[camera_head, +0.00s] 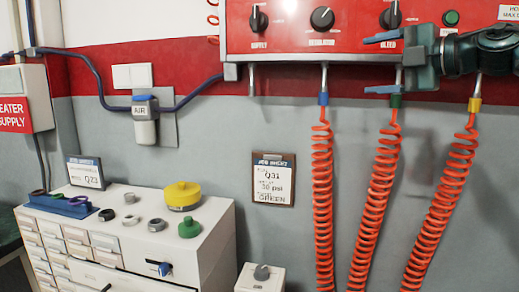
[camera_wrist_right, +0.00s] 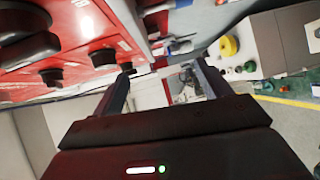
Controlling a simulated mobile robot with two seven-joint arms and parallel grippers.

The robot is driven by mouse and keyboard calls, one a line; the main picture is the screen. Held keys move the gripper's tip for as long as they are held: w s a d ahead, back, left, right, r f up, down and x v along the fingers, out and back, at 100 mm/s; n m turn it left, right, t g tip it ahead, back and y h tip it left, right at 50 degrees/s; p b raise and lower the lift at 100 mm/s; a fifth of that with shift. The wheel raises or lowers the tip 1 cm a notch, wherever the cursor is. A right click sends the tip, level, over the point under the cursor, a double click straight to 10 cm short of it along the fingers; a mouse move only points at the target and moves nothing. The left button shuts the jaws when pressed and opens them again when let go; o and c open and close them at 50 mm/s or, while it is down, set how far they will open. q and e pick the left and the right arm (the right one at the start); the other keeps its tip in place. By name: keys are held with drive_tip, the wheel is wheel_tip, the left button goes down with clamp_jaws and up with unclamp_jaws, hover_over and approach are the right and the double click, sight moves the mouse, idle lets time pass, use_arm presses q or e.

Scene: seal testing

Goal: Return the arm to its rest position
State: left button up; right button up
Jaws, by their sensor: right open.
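My right gripper (camera_head: 384,63) comes in from the right in the head view. It is in front of the lower right part of the red control panel (camera_head: 290,42), below the bleed knob (camera_head: 391,18). Its two blue-tipped fingers are spread apart, one above the other, and point left with nothing between them. In the right wrist view the gripper (camera_wrist_right: 165,78) also shows two spread fingers with an empty gap, and the panel's black knobs (camera_wrist_right: 103,59) are close by on the left. My left gripper is not in view.
Red coiled hoses (camera_head: 322,190) hang below the panel. A job sheet clipboard (camera_head: 273,180) is on the grey wall. At lower left a white drawer cabinet (camera_head: 215,240) holds a yellow round part (camera_head: 182,195), a green part (camera_head: 189,228) and several rings.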

drive_tip(key=a+f+g+y, duration=0.4)
drive_tip(key=a+f+g, duration=0.1)
drive_tip(key=a+f, duration=1.65)
drive_tip(key=s+a+f+m+t+y, duration=0.1)
drive_tip(key=s+a+f+m, duration=0.3)
drive_tip(key=f, duration=0.4)
drive_tip(key=s+a+f+m+y, duration=0.1)
drive_tip(key=s+a+f+m, duration=0.1)
drive_tip(key=s+a+f, duration=0.55)
drive_tip(key=s+d+f+m+h, duration=0.4)
drive_tip(key=s+d+f+m, duration=0.1)
drive_tip(key=f, duration=0.4)
drive_tip(key=s+d+f+m+t+h, duration=0.1)
drive_tip(key=s+d+f+m+h, duration=0.3)
drive_tip(key=d+f, duration=0.5)
drive_tip(key=s+d+f+m+t+h, duration=0.1)
drive_tip(key=s+d+f+m+h, duration=0.4)
drive_tip(key=f, duration=0.6)
drive_tip(key=s+d+m, duration=0.2)
drive_tip(key=s+d, duration=0.1)
drive_tip(key=s, duration=0.1)
drive_tip(key=shift+s+m, duration=0.4)
